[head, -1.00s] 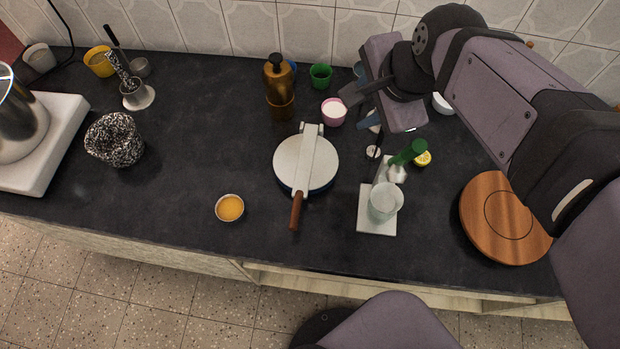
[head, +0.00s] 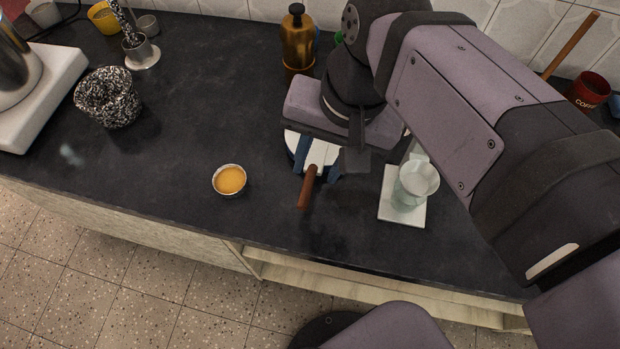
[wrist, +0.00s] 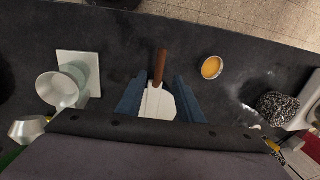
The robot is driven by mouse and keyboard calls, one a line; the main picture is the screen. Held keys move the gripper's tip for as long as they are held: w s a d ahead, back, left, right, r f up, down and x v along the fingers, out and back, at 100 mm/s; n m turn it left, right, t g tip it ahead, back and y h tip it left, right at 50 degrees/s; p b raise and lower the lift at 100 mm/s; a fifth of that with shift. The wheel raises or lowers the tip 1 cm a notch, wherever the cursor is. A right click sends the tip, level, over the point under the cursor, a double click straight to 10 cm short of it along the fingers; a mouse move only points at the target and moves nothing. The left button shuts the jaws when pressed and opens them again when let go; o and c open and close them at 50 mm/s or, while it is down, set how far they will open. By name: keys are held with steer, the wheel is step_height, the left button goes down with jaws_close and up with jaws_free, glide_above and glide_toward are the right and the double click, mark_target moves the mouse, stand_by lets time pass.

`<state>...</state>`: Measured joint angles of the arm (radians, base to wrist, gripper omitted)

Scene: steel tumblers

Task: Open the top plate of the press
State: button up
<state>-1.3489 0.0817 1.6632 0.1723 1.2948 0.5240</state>
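The press (head: 318,151) is a round, pale plate with a brown wooden handle (head: 308,188) pointing toward the counter's front edge. Most of the plate is hidden under my gripper in the head view; the visible part looks closed. In the wrist view the pale plate (wrist: 157,105) and the handle (wrist: 160,66) lie between my blue fingers. My gripper (wrist: 160,82) is open and empty, above the front part of the press, with one finger to each side of the handle's line. I cannot tell the exact height of the fingertips or whether they touch the plate.
A small bowl of orange liquid (head: 229,180) stands left of the handle. A glass (head: 414,184) on a white board (head: 388,208) stands close on the right. A brown pump bottle (head: 298,42) is behind. The counter in front of the handle is clear.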

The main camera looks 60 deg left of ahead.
mark_target(308, 187)
steer(key=shift+s+a+f+b, duration=0.1)
steer(key=shift+s+a+f, duration=0.05)
steer(key=shift+f, duration=1)
steer(key=shift+s+a+f+b, duration=0.15)
steer(key=shift+a+f, duration=0.05)
steer(key=shift+f, duration=1)
steer(key=shift+s+a+f+b, duration=0.1)
steer(key=shift+s+a+f, duration=0.05)
steer(key=shift+f, duration=1)
steer(key=shift+c, duration=0.2)
jaws_close()
